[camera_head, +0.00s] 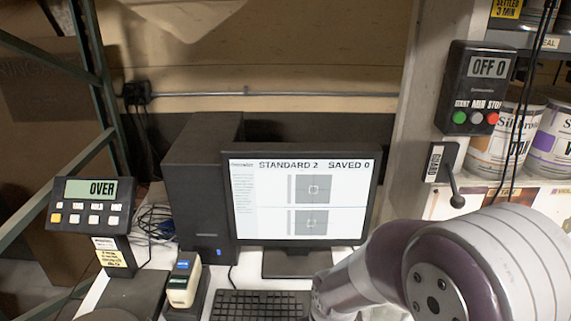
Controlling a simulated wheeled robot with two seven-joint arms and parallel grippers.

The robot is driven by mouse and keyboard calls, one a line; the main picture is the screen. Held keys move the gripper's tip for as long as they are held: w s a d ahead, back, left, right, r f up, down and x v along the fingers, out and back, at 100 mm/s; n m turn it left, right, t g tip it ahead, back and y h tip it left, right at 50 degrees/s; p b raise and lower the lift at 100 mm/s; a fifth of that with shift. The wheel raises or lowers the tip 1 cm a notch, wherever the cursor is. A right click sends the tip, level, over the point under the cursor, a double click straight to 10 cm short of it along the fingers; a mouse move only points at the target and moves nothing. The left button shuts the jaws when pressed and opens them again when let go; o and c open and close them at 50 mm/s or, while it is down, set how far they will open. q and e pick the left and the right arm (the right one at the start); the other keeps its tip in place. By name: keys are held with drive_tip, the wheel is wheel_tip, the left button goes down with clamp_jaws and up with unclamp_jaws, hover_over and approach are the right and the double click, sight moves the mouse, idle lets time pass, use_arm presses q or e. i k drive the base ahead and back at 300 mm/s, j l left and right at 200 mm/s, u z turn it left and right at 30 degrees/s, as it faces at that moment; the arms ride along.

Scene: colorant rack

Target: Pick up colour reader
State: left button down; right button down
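A small handheld device that looks like the colour reader (183,283) stands tilted in a dark cradle (189,310) on the white desk, left of the keyboard. My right arm comes in from the lower right and covers the right part of the desk. Neither gripper's fingers show in the head view.
A scale display (90,203) reading OVER stands left, by a dark plate (134,296). A computer tower (198,195), monitor (303,195) and keyboard (260,305) are close by. A control box (474,88), guard lever (441,163) and paint cans (497,138) are at right.

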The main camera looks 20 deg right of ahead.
sight(182, 287)
drive_tip(key=i+j+z, duration=0.2)
drive_tip(key=j+z, duration=0.2)
drive_tip(key=i+j+z, duration=0.15)
drive_tip(key=j+z, duration=0.6)
drive_tip(key=i+j, duration=0.05)
